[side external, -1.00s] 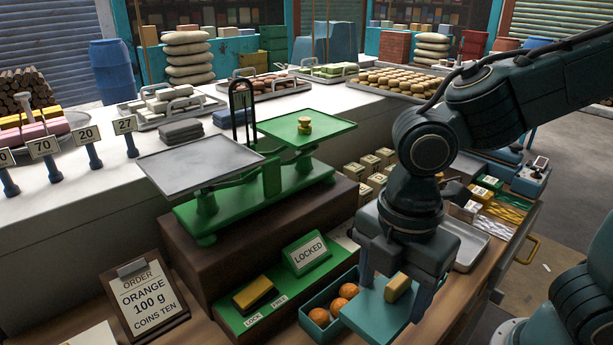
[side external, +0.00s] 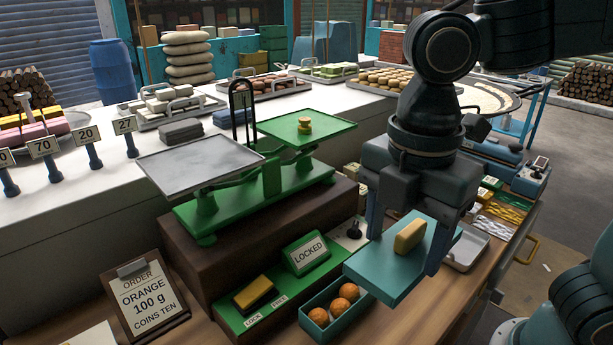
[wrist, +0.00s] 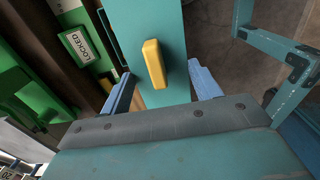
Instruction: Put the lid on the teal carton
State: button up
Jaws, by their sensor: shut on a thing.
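The lid (side external: 390,278) is a flat teal plate with a yellow block handle (side external: 410,236) on top. My gripper (side external: 404,248) is shut on the lid, its fingers at two opposite sides, and holds it raised above the bench. The lid also shows in the wrist view (wrist: 148,22), with its handle pointing away between the fingers. The open teal carton (side external: 318,318) stands on the bench, below and to the left of the lid in the side view. It holds several orange balls (side external: 339,306). The lid hides part of the carton's right end.
A green panel with a LOCKED sign (side external: 309,254) and a yellow-topped block (side external: 254,294) stands left of the carton. Behind is a green balance scale (side external: 270,190) on a brown block. An order board (side external: 146,294) leans at front left. A metal tray (side external: 470,247) lies to the right.

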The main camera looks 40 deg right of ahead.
jog(key=shift+w+f, duration=0.1)
jog(key=w+f, duration=0.9)
dwell(0.4)
jog(key=shift+w+f, duration=0.1)
jog(key=shift+f, duration=0.05)
jog(key=shift+f, duration=2.65)
jog(key=shift+f, duration=0.9)
dwell(1.2)
jog(key=o, duration=1.3)
jog(key=shift+r, duration=0.1)
